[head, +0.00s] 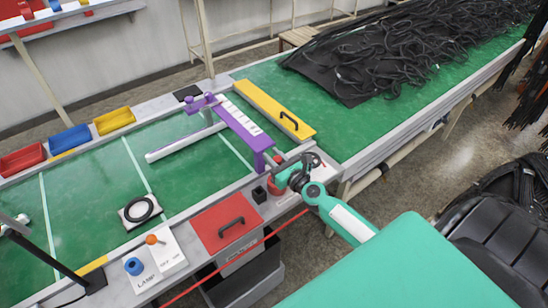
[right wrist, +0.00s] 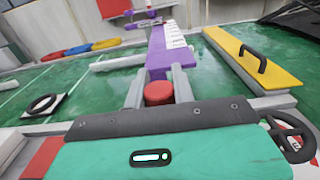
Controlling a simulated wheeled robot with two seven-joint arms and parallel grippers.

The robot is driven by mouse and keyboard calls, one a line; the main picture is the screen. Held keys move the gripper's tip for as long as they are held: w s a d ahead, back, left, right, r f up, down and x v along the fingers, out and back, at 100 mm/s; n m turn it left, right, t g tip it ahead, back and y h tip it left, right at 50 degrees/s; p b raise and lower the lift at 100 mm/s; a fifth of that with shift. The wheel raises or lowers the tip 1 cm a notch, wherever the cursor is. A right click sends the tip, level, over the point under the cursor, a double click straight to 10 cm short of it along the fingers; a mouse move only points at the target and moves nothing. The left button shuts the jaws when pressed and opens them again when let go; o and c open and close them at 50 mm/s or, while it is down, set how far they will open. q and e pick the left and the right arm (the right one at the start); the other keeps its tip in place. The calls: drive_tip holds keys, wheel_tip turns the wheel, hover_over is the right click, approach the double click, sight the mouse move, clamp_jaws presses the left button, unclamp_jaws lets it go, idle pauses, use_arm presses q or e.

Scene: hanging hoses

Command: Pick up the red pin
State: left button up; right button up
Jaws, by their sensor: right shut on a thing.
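The red pin (right wrist: 158,92) shows in the right wrist view as a short red cylinder with a round top. It stands between the two grey fingers of my right gripper (right wrist: 157,88), which are shut on it. Its lower part is hidden behind the gripper body. In the head view my right gripper (head: 276,165) is at the near end of the purple bar (head: 243,128), at the table's front edge. The pin is hard to make out there. My left gripper is not in view.
A yellow plate with a black handle (head: 275,108) lies right of the purple bar. A red plate with a handle (head: 227,222) lies to the left at the front. A dark handwheel (right wrist: 290,138) is close at my gripper's right. Black hoses (head: 400,55) lie at the back.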

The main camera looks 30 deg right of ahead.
wheel_tip(320, 180, up, 12)
drive_tip(key=p, duration=1)
drive_tip(key=shift+r, duration=0.25)
